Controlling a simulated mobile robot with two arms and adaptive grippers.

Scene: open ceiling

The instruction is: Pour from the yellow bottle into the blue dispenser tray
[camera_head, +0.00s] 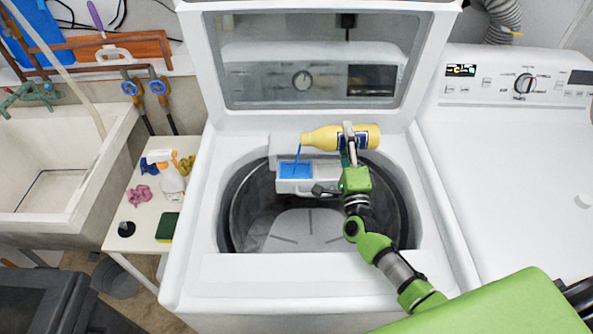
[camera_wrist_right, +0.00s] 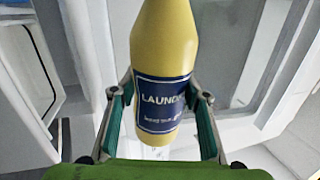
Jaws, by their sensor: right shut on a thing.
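The yellow bottle (camera_head: 325,138) with a dark blue label lies nearly level above the washer opening, its mouth to the left. A thin blue stream runs from its mouth down to the blue dispenser tray (camera_head: 294,170), which sits at the back of the opening. My right gripper (camera_head: 349,143) is shut on the bottle's body. In the right wrist view the bottle (camera_wrist_right: 166,60) stands between the two fingers of the right gripper (camera_wrist_right: 160,115), its label showing. My left gripper is not in view.
The washer's raised lid (camera_head: 320,115) stands behind the bottle. A small white table (camera_head: 150,215) with a spray bottle (camera_head: 170,180) and a sponge (camera_head: 167,227) is at left, beside a sink (camera_head: 60,160). A second white machine (camera_head: 520,180) stands at right.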

